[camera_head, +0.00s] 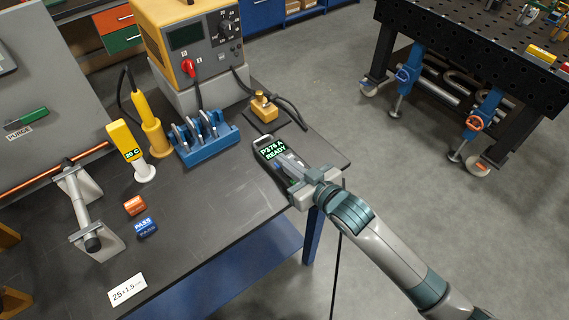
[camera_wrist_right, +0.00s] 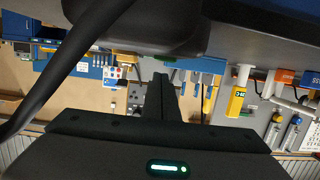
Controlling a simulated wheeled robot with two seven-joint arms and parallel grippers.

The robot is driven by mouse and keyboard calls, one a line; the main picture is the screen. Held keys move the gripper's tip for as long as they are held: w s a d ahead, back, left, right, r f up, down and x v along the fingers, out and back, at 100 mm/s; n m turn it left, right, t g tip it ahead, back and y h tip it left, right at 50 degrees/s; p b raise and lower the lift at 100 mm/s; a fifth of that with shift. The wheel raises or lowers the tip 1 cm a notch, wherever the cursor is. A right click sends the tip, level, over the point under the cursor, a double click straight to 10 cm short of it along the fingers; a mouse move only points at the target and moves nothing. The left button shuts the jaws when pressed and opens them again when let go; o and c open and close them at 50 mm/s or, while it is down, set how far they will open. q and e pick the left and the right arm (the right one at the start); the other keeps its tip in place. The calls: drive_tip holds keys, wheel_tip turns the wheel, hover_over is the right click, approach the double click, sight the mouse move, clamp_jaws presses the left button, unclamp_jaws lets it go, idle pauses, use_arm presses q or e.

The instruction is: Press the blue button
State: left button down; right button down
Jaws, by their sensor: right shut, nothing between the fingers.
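A dark handheld device (camera_head: 262,146) with a lit green readout, "P276 A READY", lies near the right edge of the bench. My right gripper (camera_head: 288,168) is shut and empty, low over the lower part of this device and covering much of it. I cannot tell whether they touch. In the right wrist view the closed fingers (camera_wrist_right: 162,98) point away from the camera. A small blue block marked "PASS" (camera_head: 146,228) lies at the left of the bench. My left gripper is not in view.
A blue rack (camera_head: 207,143) with tools, a yellow probe (camera_head: 126,140), a yellow power unit (camera_head: 190,45) and a brass piece (camera_head: 263,106) with cables stand behind. An orange block (camera_head: 134,205) lies beside the blue one.

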drive_tip(key=shift+r+p, duration=0.4)
drive_tip(key=shift+r, duration=0.55)
drive_tip(key=b+v, duration=0.3)
drive_tip(key=v, duration=0.6)
drive_tip(key=shift+s+d, duration=0.2)
drive_tip(key=shift+s, duration=0.1)
drive_tip(key=shift+r, duration=0.1)
idle(0.6)
drive_tip(key=shift+d+r, duration=0.1)
idle(1.5)
